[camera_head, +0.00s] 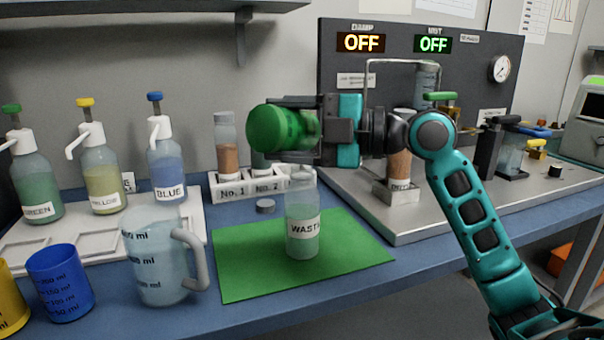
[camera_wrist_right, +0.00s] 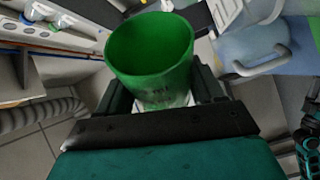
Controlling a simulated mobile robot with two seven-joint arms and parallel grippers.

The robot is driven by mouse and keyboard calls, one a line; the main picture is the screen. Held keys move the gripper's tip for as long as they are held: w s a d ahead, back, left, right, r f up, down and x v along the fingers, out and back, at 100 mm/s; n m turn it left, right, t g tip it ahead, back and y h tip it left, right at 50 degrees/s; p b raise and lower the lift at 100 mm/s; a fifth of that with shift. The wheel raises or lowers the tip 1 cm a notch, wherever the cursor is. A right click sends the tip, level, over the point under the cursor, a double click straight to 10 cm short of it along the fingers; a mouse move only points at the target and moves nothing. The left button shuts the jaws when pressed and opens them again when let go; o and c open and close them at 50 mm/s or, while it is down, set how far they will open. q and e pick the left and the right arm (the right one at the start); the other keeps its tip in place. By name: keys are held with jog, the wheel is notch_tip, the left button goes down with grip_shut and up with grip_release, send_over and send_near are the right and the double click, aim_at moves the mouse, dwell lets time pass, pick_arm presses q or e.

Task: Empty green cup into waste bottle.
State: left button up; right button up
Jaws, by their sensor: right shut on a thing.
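The green cup (camera_head: 276,129) is held on its side, above and a little left of the waste bottle, in the head view. Its open mouth and inside show in the right wrist view (camera_wrist_right: 150,55), and I see no liquid in it there. My right gripper (camera_head: 300,130) is shut on the cup. The clear waste bottle (camera_head: 303,222), labelled WASTE, stands upright on the green mat (camera_head: 245,262) with pale green liquid in its lower part. The cup and bottle appear apart. My left gripper is not in view.
A clear measuring jug (camera_head: 158,262) stands left of the mat, with a blue cup (camera_head: 60,283) and a yellow cup (camera_head: 10,305) farther left. Several pump bottles stand on a white tray (camera_head: 190,222). The panel rig (camera_head: 345,200) stands right.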

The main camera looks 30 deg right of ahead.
jog(key=shift+w+d+r+m+t+y+b, duration=0.15)
jog(key=shift+d+r+m+t+y+b, duration=0.25)
jog(key=shift+m, duration=0.6)
dwell(1.4)
jog(key=shift+w+d+r+m+t+b, duration=0.2)
jog(key=shift+d+m+t+b, duration=0.2)
jog(key=shift+m, duration=0.5)
jog(key=shift+w+d+r+m+t+b, duration=0.15)
jog(key=shift+d+m+t+b, duration=0.2)
jog(key=shift+m, duration=0.55)
dwell(2.8)
